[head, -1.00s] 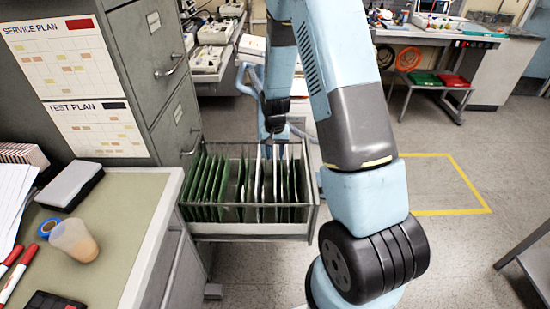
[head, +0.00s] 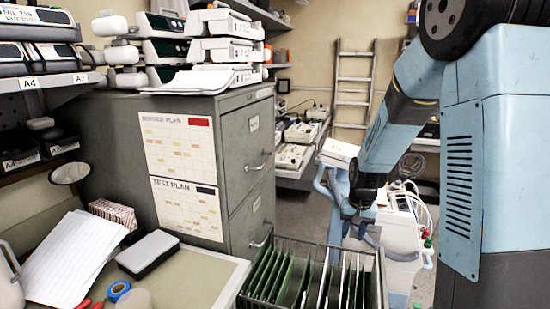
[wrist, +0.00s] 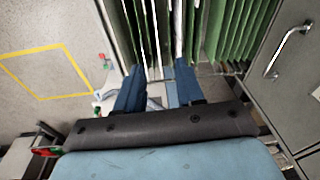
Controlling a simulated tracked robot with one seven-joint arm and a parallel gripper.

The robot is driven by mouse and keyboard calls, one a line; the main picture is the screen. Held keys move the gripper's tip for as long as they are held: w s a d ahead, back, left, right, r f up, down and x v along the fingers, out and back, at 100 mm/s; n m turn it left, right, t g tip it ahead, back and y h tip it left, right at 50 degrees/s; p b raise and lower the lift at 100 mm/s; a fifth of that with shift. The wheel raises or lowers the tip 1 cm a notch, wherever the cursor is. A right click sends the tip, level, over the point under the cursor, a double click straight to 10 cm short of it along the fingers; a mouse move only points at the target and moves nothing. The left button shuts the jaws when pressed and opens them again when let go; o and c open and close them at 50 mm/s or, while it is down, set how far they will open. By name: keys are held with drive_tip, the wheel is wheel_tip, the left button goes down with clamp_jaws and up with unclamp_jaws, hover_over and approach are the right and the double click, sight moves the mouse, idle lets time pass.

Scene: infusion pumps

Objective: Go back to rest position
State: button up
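My gripper (head: 361,224) hangs in the head view just beyond the far right side of an open file drawer (head: 322,246). In the wrist view my gripper (wrist: 158,88) shows two dark blue fingers standing apart, with nothing seen held between them. The drawer holds a row of green hanging folders (head: 268,272) with some white sheets. In the wrist view the folders (wrist: 235,25) lie beyond the fingertips. I cannot tell whether the fingers touch the drawer or folders.
The grey filing cabinet (head: 243,165) stands left of my arm, with pumps stacked on top. A desk (head: 195,272) with papers is at the lower left. A wheeled device (head: 400,225) with cables stands behind my gripper. A yellow floor outline (wrist: 45,97) marks bare floor.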

drive_tip(key=s+r+n+t, duration=0.1)
drive_tip(key=s+r, duration=0.4)
drive_tip(key=r, duration=0.2)
drive_tip(key=s+r+t, duration=0.1)
drive_tip(key=s+r, duration=0.3)
drive_tip(key=r, duration=0.4)
drive_tip(key=s+r+t, duration=0.1)
drive_tip(key=s+r, duration=0.3)
drive_tip(key=s, duration=0.4)
drive_tip(key=s+r+n+t, duration=0.1)
drive_tip(key=s+r, duration=0.3)
drive_tip(key=s, duration=0.4)
drive_tip(key=shift+n, duration=0.3)
